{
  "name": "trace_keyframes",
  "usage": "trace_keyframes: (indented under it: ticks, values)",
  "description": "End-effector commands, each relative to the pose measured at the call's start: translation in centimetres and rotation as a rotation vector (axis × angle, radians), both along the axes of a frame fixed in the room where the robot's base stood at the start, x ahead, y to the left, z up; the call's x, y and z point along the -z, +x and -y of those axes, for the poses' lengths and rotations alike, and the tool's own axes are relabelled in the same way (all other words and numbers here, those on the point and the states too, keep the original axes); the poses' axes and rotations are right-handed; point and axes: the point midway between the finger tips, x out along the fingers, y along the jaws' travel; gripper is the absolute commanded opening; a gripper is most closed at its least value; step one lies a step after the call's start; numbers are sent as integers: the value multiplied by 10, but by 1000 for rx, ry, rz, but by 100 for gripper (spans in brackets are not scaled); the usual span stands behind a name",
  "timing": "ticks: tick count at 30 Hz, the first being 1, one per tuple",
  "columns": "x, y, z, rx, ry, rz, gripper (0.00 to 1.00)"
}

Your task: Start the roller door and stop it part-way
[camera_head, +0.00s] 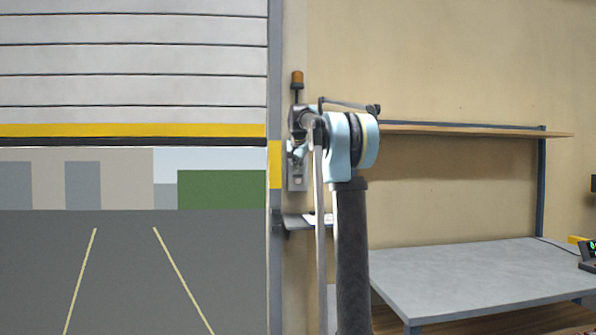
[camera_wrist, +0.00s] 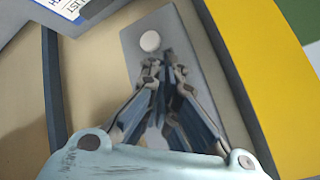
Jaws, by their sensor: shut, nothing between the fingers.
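The white slatted roller door (camera_head: 130,60) is part-way up in the head view. Its yellow bottom edge (camera_head: 130,131) hangs above an opening onto a paved yard. A narrow grey control box (camera_head: 297,184) is on the wall right of the door post; it also shows in the wrist view (camera_wrist: 205,75). A round pale button (camera_wrist: 150,40) is on its face. My gripper (camera_wrist: 168,58) is shut and empty, its tips over the box close to this button. I cannot tell whether they touch the box. The gripper hides the rest of the box face.
An orange beacon (camera_head: 297,78) is above the box. A small grey ledge (camera_head: 293,222) with a paper is below it. A grey table (camera_head: 480,275) and a wall shelf (camera_head: 470,130) are at the right. A yellow strip (camera_head: 275,165) marks the door post.

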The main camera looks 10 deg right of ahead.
Motion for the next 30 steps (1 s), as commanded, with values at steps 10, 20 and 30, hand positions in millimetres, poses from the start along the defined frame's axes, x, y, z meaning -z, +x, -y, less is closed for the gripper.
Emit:
trace_keyframes:
  ticks: [10,20,30]
  values:
    - [0,-8,0,0,0,0,0]
    - [0,-20,0,0,0,0,0]
    - [0,-47,0,0,0,0,0]
